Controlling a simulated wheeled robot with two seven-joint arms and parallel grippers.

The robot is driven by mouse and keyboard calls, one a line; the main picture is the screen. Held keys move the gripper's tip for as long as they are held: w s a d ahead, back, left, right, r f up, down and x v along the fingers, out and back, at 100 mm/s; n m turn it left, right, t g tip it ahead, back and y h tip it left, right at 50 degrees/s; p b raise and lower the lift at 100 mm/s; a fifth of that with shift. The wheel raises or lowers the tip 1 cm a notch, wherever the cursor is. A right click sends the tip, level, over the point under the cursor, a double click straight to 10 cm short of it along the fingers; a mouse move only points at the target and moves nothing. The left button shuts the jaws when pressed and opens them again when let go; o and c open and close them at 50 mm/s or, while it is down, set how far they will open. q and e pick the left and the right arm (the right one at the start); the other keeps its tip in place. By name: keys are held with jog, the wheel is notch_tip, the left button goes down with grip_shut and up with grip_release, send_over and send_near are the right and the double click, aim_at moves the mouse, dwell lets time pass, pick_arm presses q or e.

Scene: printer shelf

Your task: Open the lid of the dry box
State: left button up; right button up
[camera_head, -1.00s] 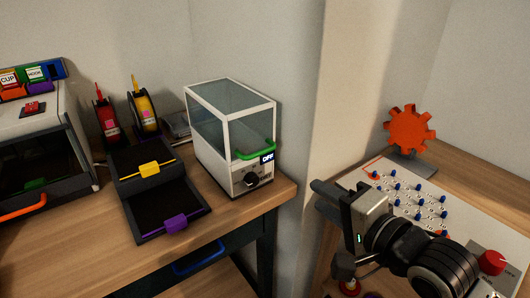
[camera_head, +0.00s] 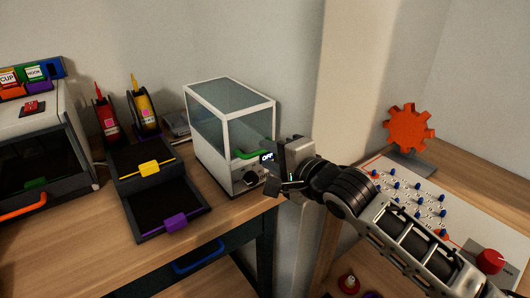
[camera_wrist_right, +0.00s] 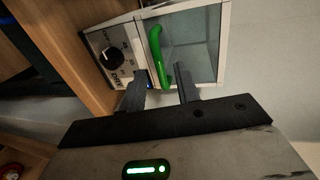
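The dry box (camera_head: 232,130) is a white-framed box with clear panels, standing upright on the wooden table with its lid shut. My right gripper (camera_head: 273,172) is at the box's front right corner and hides part of the handle's right end. In the right wrist view its two fingers (camera_wrist_right: 162,87) are apart, with one end of the green handle between them in the picture. Contact cannot be told. My left gripper is out of view.
Left of the box are black trays (camera_head: 160,185), spools (camera_head: 145,110) and a printer (camera_head: 45,140). A pegboard (camera_head: 410,200) and orange gear (camera_head: 410,130) are at right.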

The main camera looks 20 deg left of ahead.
jog(key=shift+x, duration=1.15)
grip_shut()
jog(key=shift+r, duration=0.1)
